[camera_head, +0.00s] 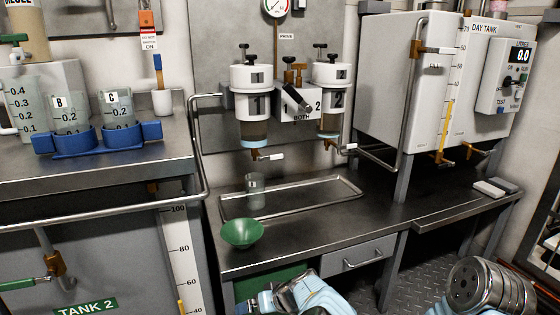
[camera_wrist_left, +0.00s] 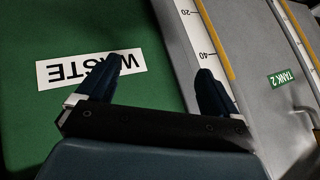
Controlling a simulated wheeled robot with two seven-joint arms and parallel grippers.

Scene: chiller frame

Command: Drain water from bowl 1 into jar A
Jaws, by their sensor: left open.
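Bowl 1 (camera_head: 253,130) is the clear lower part of the left filter, marked 1, on the back wall. It holds brownish liquid above a pale blue layer. Its drain valve (camera_head: 268,156) with a white lever hangs below. A clear jar (camera_head: 255,190) stands upright in the metal tray, roughly under this drain; I cannot read a letter on it. Jars B (camera_head: 66,115) and C (camera_head: 117,108) sit in the blue rack. My left gripper (camera_wrist_left: 168,68) is open and empty, low before the green waste bin (camera_wrist_left: 90,120). My right gripper is out of view.
The metal tray (camera_head: 318,204) lies on the bench, with a green funnel-like bowl (camera_head: 242,234) at its front left. Filter 2 (camera_head: 333,95) hangs to the right, beyond the selector (camera_head: 297,103). The day tank (camera_head: 400,80) stands right. The bench's right front is clear.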

